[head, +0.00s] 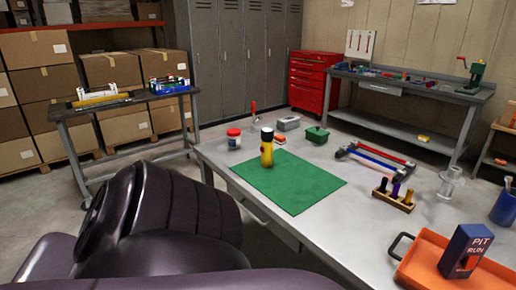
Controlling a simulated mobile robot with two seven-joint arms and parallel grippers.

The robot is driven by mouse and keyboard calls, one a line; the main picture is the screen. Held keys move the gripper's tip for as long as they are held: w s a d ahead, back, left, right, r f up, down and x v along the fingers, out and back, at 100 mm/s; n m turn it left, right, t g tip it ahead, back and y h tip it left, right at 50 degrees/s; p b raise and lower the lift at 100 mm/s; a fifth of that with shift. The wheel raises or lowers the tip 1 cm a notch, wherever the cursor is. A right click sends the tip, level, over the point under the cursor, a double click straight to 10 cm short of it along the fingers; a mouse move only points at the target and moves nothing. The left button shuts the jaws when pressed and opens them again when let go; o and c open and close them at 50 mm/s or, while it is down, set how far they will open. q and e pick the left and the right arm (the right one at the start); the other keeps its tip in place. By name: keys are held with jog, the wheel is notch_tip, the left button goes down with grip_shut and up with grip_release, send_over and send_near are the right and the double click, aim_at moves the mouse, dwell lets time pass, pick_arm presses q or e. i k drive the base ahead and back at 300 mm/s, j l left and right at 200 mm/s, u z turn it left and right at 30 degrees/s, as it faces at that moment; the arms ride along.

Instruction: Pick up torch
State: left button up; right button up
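A yellow upright cylinder with a black top (267,150), which looks like the torch, stands at the far left part of the green mat (290,188) on the grey table (232,168). Nothing of mine touches it. Dark links of my own arm fill the lower left of the head view, in front of the table's near edge. Neither my left nor my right gripper shows.
A red-lidded jar (234,141), a green box (317,135) and a grey box (288,123) stand near the torch. Red and blue bars (375,158), a wooden rack (394,200), an orange tray (420,262) and a dark blue box (464,252) are right. The mat's middle is clear.

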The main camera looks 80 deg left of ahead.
aim_at(267, 134)
jog(key=u, duration=2.35)
jog(key=i+j, duration=0.3)
jog(key=u, duration=0.05)
